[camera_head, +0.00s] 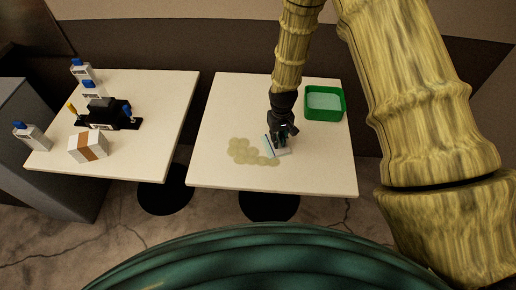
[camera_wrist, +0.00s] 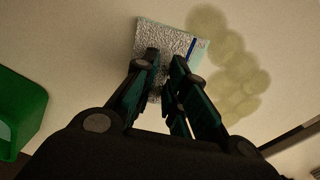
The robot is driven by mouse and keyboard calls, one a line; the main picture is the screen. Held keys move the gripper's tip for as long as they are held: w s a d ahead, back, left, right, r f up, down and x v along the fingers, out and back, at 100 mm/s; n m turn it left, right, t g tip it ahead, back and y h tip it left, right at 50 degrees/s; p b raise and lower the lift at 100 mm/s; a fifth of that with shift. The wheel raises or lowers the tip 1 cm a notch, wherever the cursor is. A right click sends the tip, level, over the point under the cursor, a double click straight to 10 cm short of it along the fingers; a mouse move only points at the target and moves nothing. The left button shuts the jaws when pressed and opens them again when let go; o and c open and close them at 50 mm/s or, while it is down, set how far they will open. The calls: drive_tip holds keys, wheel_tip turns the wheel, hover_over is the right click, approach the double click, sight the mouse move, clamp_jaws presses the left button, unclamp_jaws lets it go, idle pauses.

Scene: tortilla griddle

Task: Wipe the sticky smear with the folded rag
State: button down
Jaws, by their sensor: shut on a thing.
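The sticky smear (camera_head: 243,152) is a yellow-brown patch of merged round blots on the right table, left of my gripper. It also shows in the wrist view (camera_wrist: 241,75). The folded rag (camera_head: 283,150) is pale and textured, with a blue stripe and a light green edge. In the wrist view the rag (camera_wrist: 165,36) lies under and beyond my fingers, beside the smear's edge. My gripper (camera_head: 283,131) points down with its fingers shut on the rag; the fingertips (camera_wrist: 164,65) partly cover it. The rag appears at table height, but contact with the surface is unclear.
A green tray (camera_head: 311,118) with a pale inside stands at the right table's back right. The left table holds bottles (camera_head: 31,137), a brown-banded box (camera_head: 88,147) and a black caddy (camera_head: 127,123). A gap separates the tables. The right table's front is clear.

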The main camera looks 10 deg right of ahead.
drive_tip(key=shift+a, duration=0.1)
drive_tip(key=shift+w+a, duration=0.25)
drive_tip(key=shift+a, duration=0.55)
drive_tip(key=shift+w+a, duration=0.2)
drive_tip(key=shift+a, duration=0.55)
drive_tip(key=shift+w+a, duration=0.25)
drive_tip(key=shift+a, duration=0.55)
drive_tip(key=shift+w+a+f, duration=0.1)
drive_tip(key=shift+w+a, duration=0.1)
drive_tip(key=shift+a, duration=0.6)
drive_tip(key=shift+w+a+r, duration=0.1)
drive_tip(key=shift+w+a, duration=0.1)
drive_tip(key=shift+a, duration=0.6)
drive_tip(key=shift+w+a+f, duration=0.1)
drive_tip(key=shift+w+a, duration=0.1)
drive_tip(key=shift+a, duration=0.6)
drive_tip(key=shift+w+a, duration=0.25)
drive_tip(key=shift+a, duration=0.55)
drive_tip(key=shift+w+a, duration=0.25)
drive_tip(key=shift+a, duration=0.55)
drive_tip(key=shift+w+a, duration=0.25)
drive_tip(key=shift+a, duration=0.55)
